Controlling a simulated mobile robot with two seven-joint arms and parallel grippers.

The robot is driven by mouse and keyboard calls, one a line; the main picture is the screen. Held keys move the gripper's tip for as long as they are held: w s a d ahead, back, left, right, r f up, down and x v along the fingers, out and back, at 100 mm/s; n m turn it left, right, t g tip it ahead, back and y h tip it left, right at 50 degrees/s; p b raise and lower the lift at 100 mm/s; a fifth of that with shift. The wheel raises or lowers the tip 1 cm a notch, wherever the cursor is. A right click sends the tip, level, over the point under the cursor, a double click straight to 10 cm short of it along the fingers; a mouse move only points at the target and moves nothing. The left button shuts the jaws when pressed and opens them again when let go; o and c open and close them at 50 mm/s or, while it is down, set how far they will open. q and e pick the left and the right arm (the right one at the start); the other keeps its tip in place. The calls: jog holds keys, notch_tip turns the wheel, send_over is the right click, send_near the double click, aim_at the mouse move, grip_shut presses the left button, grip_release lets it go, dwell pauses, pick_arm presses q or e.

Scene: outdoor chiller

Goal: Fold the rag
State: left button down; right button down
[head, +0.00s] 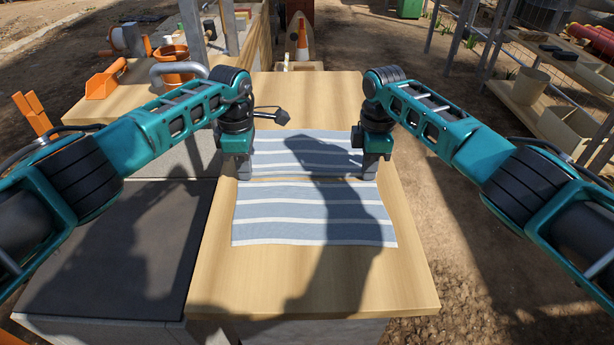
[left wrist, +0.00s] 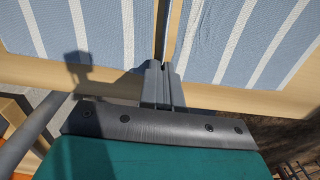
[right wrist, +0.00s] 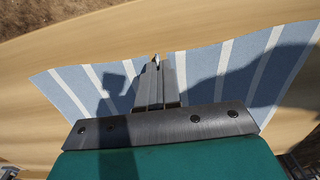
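The rag (head: 310,210) is light blue with white stripes and lies on the wooden table. A narrow line with some wood showing crosses its middle, dividing a far part from a near part. My left gripper (head: 245,172) is at the left end of this line, and my right gripper (head: 370,170) is at the right end. In the left wrist view, the fingers (left wrist: 163,72) are close together on a thin rag edge running away from the tips. In the right wrist view, the fingers (right wrist: 156,68) are also together, with a pale bit of cloth at the tips.
The wooden table (head: 260,280) is bare in front of the rag and behind it. A dark-topped surface (head: 120,240) adjoins it on the left. An orange bucket (head: 173,62) and a cone (head: 302,40) stand farther back. Shadows of my arms fall across rag and table.

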jog(key=shift+s, duration=0.1)
dwell(0.3)
